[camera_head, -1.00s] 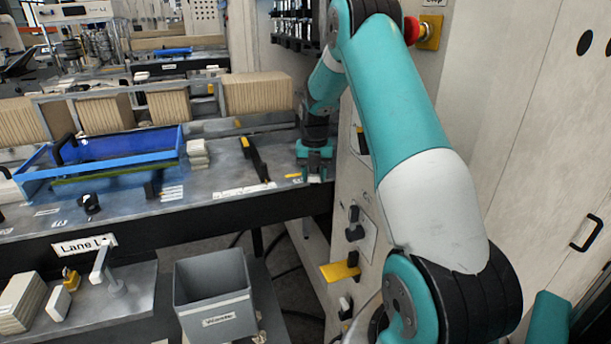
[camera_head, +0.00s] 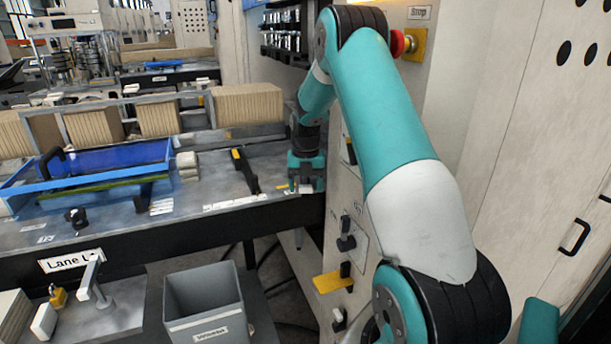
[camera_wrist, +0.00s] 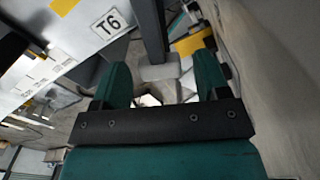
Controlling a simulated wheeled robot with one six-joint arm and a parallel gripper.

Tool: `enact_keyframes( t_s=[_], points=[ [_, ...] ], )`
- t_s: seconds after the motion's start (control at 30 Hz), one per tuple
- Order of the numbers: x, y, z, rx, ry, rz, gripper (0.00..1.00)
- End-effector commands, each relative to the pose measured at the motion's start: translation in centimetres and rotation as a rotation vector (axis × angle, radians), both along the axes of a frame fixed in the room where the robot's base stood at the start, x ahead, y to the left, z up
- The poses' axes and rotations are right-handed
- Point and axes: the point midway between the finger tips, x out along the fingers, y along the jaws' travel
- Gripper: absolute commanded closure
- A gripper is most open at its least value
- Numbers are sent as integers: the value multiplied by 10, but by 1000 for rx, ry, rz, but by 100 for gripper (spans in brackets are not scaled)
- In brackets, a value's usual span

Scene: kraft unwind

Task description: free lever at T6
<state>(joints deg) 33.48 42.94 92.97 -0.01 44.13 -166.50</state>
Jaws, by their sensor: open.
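In the wrist view, a T6 label (camera_wrist: 107,23) is on the grey bench surface at the upper left. Next to it, a dark lever bar (camera_wrist: 150,28) comes down from the top edge and ends in a light grey block (camera_wrist: 160,72). My gripper (camera_wrist: 160,66) is open, with one teal finger on each side of the grey block. Gaps show on both sides, and I see no clear contact. In the head view, my gripper (camera_head: 306,186) is at the right end of the bench, beside the cabinet; the lever is mostly hidden there.
A beige cabinet (camera_head: 318,222) stands close right of my gripper, with black knobs and a yellow handle (camera_head: 333,279). Left on the bench are a black bar with a yellow tip (camera_head: 246,171) and a blue tray (camera_head: 110,160). A grey bin (camera_head: 205,300) stands below.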

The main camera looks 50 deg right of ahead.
Motion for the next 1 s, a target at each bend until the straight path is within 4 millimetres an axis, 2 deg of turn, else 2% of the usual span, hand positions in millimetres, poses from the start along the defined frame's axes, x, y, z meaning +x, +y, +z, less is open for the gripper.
enact_keyframes(
  t_s=[0.17,0.5,0.7,0.83,1.0],
  points=[
    [1,-1,19,-4,-6,0,32],
    [1,-1,103,-4,-7,0,32],
    [0,0,147,-4,-5,0,32],
    [1,0,164,-2,-3,1,32],
    [0,0,173,-1,-1,1,32]
  ],
)
